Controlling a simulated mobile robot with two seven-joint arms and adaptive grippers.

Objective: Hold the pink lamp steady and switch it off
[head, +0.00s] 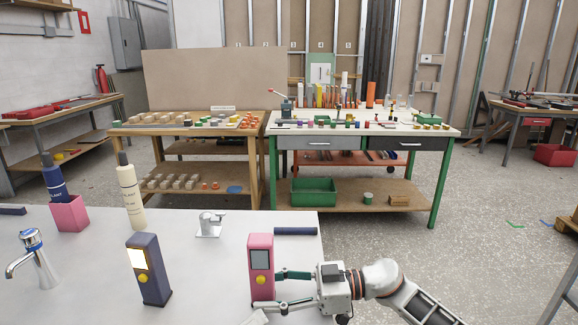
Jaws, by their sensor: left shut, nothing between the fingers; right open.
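The pink lamp (269,248) stands upright on the white counter, with a yellow button on its front. Its panel is dull grey, not glowing. My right gripper (266,290) is open at the lamp's lower right. One finger reaches the lamp's right side and the other passes low by its base; I cannot tell whether they touch it. Only a pale sliver of my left gripper (256,318) shows at the bottom edge, below the lamp; it is shut and holds nothing. A navy lamp (153,284) to the left has a bright, lit panel and a yellow button.
On the counter (95,290) are a chrome tap (37,258), a cream bottle (131,195), a pink cup (69,214) holding a navy bottle, a silver fitting (209,224) and a dark bar (296,231) behind the pink lamp. The counter's edge lies to the right.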

